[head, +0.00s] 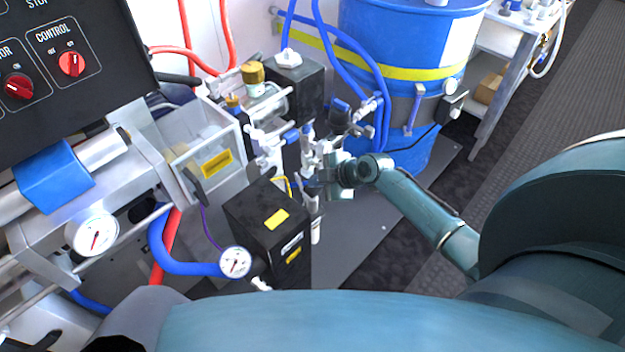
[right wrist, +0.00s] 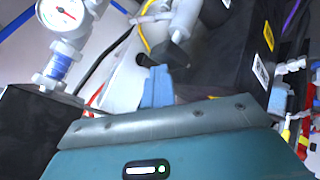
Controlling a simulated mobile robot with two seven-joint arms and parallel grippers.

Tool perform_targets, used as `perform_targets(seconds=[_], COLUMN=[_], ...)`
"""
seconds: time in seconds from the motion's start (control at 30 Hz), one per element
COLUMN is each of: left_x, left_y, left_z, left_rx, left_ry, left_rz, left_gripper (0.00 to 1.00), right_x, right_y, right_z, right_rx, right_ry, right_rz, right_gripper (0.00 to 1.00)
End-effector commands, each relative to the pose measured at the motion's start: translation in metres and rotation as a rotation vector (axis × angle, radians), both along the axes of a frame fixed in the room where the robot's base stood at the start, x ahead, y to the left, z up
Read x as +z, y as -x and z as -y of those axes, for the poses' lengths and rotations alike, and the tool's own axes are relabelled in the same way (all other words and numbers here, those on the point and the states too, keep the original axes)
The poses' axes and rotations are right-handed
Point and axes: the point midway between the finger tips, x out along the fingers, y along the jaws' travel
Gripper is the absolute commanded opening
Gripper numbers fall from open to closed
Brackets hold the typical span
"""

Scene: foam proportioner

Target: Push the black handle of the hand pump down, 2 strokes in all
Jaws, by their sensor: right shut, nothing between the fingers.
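My right gripper (head: 318,184) reaches in from the right, in the middle of the head view, among pale fittings beside a black box. In the right wrist view its blue fingers (right wrist: 157,84) are together and empty. A black piece (right wrist: 173,54) on the end of a pale grey cylinder (right wrist: 186,20) lies just beyond the fingertips and looks like the hand pump's handle. I cannot tell whether the fingers touch it. In the head view I cannot make out the handle clearly among the fittings and the gripper. My left gripper is not in view.
A black box with yellow labels (head: 266,236) stands left of the gripper. A blue drum (head: 420,30) with hoses stands behind. Gauges (head: 94,234) and a control panel (head: 60,60) are at the left. Dark floor (head: 395,262) is clear at the lower right.

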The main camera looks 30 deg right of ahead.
Motion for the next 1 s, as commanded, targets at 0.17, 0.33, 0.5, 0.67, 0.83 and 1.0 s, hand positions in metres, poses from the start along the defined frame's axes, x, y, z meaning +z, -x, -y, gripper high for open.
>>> perform_targets(seconds=[0.17, 0.33, 0.5, 0.67, 0.83, 1.0], left_x=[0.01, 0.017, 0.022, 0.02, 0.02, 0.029], left_y=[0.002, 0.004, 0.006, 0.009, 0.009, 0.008], left_z=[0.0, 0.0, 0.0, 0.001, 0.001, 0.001], left_rx=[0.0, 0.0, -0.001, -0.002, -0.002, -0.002], left_ry=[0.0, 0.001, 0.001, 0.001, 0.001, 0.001], left_rz=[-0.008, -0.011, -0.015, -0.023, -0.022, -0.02], left_gripper=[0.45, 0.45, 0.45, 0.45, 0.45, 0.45], right_x=[0.012, 0.023, 0.031, 0.031, 0.032, 0.042], right_y=[0.002, 0.001, 0.001, 0.001, 0.0, 0.0], right_z=[0.0, 0.0, 0.0, 0.0, 0.0, 0.0], right_rx=[0.001, 0.002, 0.0, 0.0, 0.0, 0.0], right_ry=[0.001, 0.001, 0.0, -0.001, -0.001, 0.0], right_rz=[-0.007, -0.005, -0.003, -0.002, -0.001, 0.0], right_gripper=[0.0, 0.0, 0.0, 0.0, 0.0, 0.0])
